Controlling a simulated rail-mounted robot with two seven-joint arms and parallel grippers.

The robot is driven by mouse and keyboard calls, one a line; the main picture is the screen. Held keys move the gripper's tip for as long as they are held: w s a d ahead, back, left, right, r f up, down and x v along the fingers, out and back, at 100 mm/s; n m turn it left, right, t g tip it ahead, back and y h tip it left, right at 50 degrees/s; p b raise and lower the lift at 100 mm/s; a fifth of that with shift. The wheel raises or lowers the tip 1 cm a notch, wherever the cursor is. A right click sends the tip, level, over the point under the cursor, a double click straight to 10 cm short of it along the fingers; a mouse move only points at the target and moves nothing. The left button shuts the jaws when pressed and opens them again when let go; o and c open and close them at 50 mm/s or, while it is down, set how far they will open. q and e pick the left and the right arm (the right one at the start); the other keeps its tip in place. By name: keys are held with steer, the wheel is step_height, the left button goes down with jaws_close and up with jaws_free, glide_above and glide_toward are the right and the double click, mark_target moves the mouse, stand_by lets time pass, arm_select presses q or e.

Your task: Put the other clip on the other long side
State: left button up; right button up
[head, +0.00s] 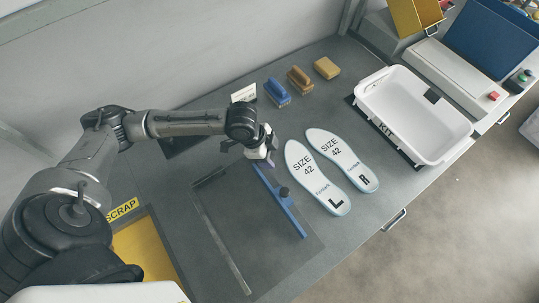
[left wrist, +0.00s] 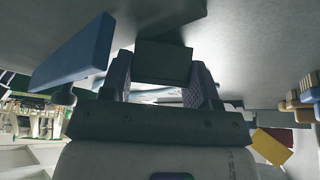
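A blue bar clip (head: 277,197) with a dark knob (head: 284,191) lies along the right long side of a dark rectangular mat (head: 245,235). A thin grey strip (head: 222,235) runs along the mat's left long side. My left gripper (head: 268,158) is just above the far end of the blue clip. In the left wrist view the clip (left wrist: 75,55) is beside the fingers, not between them. The fingers (left wrist: 162,88) stand apart; a dark block (left wrist: 163,62) shows between them, and I cannot tell whether they touch it. My right gripper is out of view.
Two insoles, L (head: 314,178) and R (head: 344,160), lie right of the mat. A white kit tray (head: 462,132) is at the right. Blue and brown brushes (head: 277,92) (head: 300,80) and a yellow block (head: 326,68) stand behind. A yellow scrap bin (head: 145,250) is at left.

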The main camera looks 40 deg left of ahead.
arm_select(q)
steer(key=c, duration=0.5)
steer(key=shift+r, duration=0.1)
